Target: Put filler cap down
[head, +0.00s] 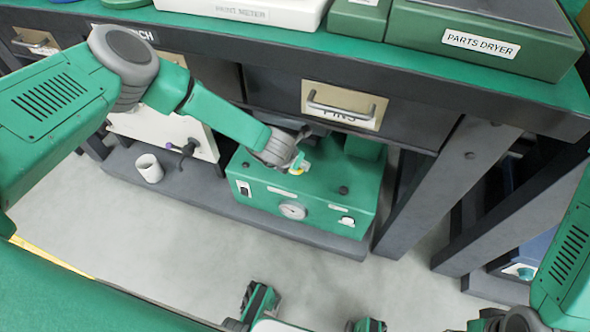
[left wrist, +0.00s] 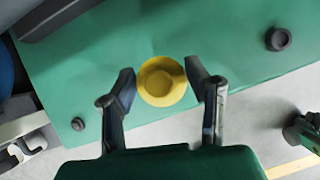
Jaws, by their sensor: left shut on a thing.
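The yellow filler cap (left wrist: 162,82) sits between the two dark fingers of my left gripper (left wrist: 161,84) in the left wrist view. The gripper is shut on the cap. The machine's green top (left wrist: 235,55) lies beneath the cap. I cannot tell whether the cap touches it.
A dark knob (left wrist: 278,38) and a smaller one (left wrist: 78,124) stand on the machine's top. The drawer (head: 340,108) and bench edge (head: 430,70) overhang from behind. A white cup (head: 149,168) stands left on the grey lower shelf (head: 190,190). The floor in front is clear.

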